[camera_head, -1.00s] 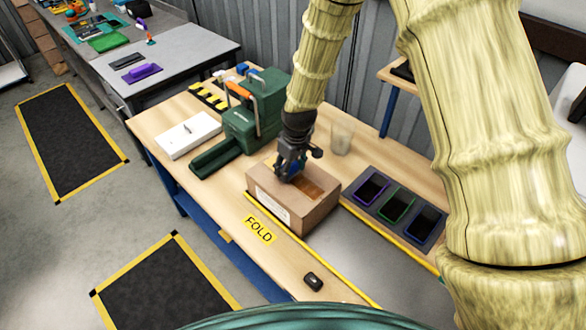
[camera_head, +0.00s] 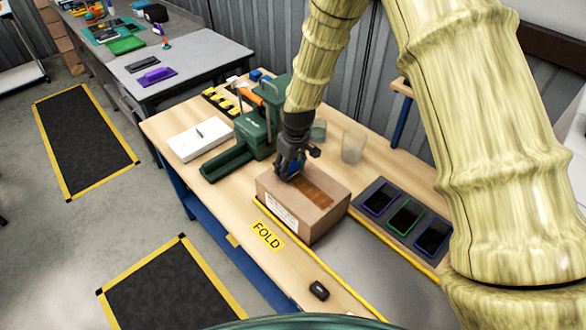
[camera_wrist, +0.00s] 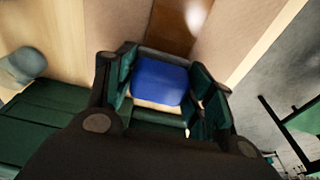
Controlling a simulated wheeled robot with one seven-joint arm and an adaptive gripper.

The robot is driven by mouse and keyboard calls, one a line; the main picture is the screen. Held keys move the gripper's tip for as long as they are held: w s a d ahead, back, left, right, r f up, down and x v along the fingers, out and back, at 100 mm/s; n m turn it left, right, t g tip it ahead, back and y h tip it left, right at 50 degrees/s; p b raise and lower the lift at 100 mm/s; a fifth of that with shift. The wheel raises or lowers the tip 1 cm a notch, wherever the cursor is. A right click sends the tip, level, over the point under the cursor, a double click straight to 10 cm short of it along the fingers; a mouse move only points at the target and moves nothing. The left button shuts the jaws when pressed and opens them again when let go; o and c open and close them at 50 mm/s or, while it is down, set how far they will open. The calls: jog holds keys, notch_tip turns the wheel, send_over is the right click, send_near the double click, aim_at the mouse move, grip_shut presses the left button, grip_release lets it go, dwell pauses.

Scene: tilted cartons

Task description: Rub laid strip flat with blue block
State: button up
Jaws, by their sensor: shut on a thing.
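My gripper (camera_head: 290,172) points down at the left end of the carton top. It is shut on the blue block (camera_wrist: 160,82), which sits between the fingers in the wrist view; only a little of it shows in the head view. The brown carton (camera_head: 322,222) stands closed on the bench. A darker brown strip (camera_head: 314,190) runs along the carton's top, and it also shows in the wrist view (camera_wrist: 172,25) beyond the block. I cannot tell whether the block touches the strip, since the fingers hide its underside.
A green tape machine (camera_head: 258,130) stands close left of the carton. A clear cup (camera_head: 353,146) is behind it. A tray with coloured frames (camera_head: 405,216) lies to the right. A white box (camera_head: 199,139), a FOLD label (camera_head: 267,236) and a small black object (camera_head: 319,290) are on the bench.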

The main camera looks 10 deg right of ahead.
jog(key=shift+w+a, duration=0.1)
jog(key=shift+w+a+f, duration=0.1)
jog(key=shift+w+a, duration=0.25)
jog(key=shift+w, duration=0.2)
jog(key=shift+w+a, duration=0.35)
jog(key=shift+w, duration=0.2)
notch_tip(320, 180, up, 7)
jog(key=p, duration=0.3)
jog(key=shift+p, duration=0.4)
jog(key=shift+d, duration=0.1)
